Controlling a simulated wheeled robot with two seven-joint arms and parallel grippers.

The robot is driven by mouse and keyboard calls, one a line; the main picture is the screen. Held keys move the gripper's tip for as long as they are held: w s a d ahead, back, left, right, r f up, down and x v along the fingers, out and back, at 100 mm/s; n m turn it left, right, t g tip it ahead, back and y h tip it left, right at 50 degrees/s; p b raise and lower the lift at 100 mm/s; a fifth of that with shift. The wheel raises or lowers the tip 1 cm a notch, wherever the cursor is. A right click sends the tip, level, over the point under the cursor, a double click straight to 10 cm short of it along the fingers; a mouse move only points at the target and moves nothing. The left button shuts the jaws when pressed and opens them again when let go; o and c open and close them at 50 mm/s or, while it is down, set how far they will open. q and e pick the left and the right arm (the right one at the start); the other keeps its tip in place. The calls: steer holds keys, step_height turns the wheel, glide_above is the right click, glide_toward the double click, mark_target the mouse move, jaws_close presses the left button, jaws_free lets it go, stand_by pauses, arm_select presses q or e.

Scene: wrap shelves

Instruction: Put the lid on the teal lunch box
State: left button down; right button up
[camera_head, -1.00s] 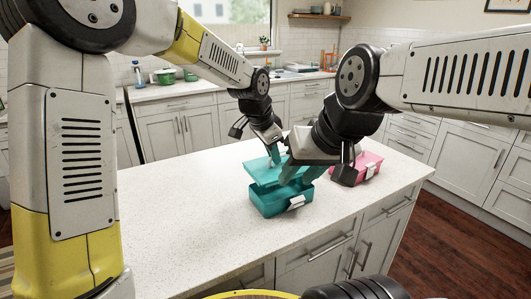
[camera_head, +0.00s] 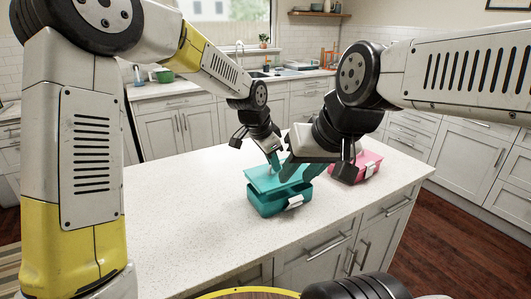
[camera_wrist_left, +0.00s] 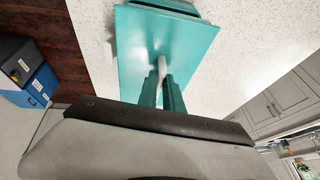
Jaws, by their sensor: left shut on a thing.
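The teal lunch box (camera_head: 268,205) stands on the white island counter with a white latch (camera_head: 295,202) on its front. My left gripper (camera_head: 274,163) is shut on the pale knob (camera_wrist_left: 161,66) of the flat teal lid (camera_head: 264,181). The lid is over the box, and a strip of box (camera_wrist_left: 168,6) shows past one edge in the left wrist view. I cannot tell whether the lid touches the rim all round. My right gripper (camera_head: 288,170) is at the box's right side, close to the lid; its fingers are partly hidden and their opening is unclear.
A pink lunch box (camera_head: 366,166) stands on the counter (camera_head: 190,200) just right of the teal one, behind my right gripper. The left part of the counter is clear. A sink counter (camera_head: 185,90) with a green pot runs along the back.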

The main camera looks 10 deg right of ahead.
mark_target(273, 174)
arm_select(q)
steer(key=shift+f, duration=1.1)
steer(key=shift+f, duration=1.15)
stand_by(0.7)
steer(key=c, duration=1.4)
jaws_free()
steer(key=shift+v, duration=3.9)
steer(key=shift+a, duration=0.1)
